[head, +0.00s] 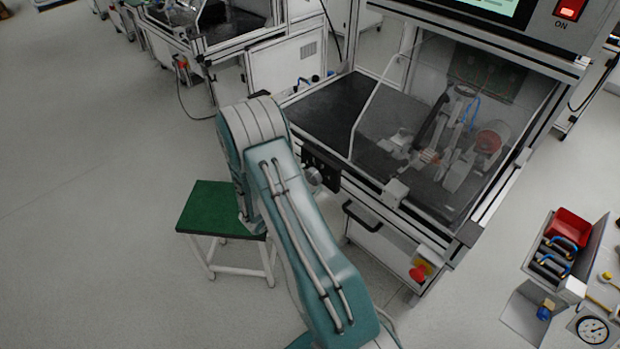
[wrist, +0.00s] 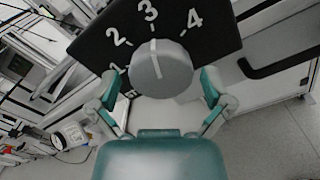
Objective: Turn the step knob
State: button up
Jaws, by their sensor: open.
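The step knob (wrist: 162,76) is a round grey dial on a black panel (wrist: 105,42) with white numbers; 1, 2, 3 and 4 can be read. Its white pointer line points at 3. My gripper (wrist: 160,86) is open, with one teal finger to the left of the knob and one to the right. A gap seems to show on both sides, though contact is hard to judge. In the head view the knob (head: 313,179) shows at the edge of my arm, on the front of the test bench (head: 448,243). My gripper is hidden there behind my arm.
A dark drawer handle (head: 361,216) and a red emergency button (head: 418,273) are on the bench front, right of the knob. A green-topped stool (head: 205,210) stands left of my arm. A tool panel (head: 590,250) is at the far right. The floor at left is clear.

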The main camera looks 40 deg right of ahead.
jog(key=a, duration=1.2)
jog(key=shift+s, duration=0.45)
jog(key=shift+f, duration=0.1)
